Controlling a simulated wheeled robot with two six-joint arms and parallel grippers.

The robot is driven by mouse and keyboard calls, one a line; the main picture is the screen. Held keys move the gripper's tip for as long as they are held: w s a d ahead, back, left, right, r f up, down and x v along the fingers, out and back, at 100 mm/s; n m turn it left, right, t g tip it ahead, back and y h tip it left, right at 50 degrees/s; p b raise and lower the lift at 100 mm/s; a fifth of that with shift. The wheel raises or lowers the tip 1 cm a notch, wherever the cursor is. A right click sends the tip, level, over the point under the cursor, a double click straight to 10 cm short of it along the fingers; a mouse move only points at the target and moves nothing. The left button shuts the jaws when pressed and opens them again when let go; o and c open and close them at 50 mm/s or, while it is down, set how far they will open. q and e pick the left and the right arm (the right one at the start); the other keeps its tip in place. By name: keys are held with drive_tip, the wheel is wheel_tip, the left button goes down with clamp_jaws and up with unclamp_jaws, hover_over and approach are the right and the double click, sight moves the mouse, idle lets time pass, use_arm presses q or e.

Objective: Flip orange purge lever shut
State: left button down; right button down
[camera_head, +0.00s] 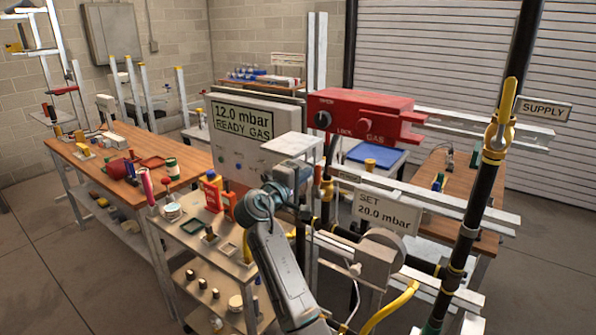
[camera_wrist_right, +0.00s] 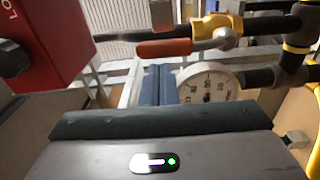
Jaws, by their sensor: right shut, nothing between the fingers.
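The orange purge lever (camera_wrist_right: 165,48) shows in the right wrist view, pointing left from a metal pivot on a yellow valve body (camera_wrist_right: 212,25). It lies roughly along the black pipe in that view. My right gripper (camera_wrist_right: 158,72) is shut and empty, its fingertips just below the lever in the picture. I cannot tell whether they touch it. In the head view my right arm reaches up to the gas rig, and I cannot make out the lever there. My left gripper is not in view.
A round gauge (camera_wrist_right: 208,88) sits right of the fingers. The red gas box (camera_head: 360,115) is close by, with the READY GAS panel (camera_head: 243,140) on its left. Black pipes with yellow fittings and the SET sign (camera_head: 386,212) crowd the right side.

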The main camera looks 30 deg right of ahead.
drive_tip(key=shift+w+f, duration=0.1)
drive_tip(key=shift+s+d+m+b, duration=0.1)
drive_tip(key=shift+s+m+b, duration=0.2)
drive_tip(key=shift+b, duration=0.25)
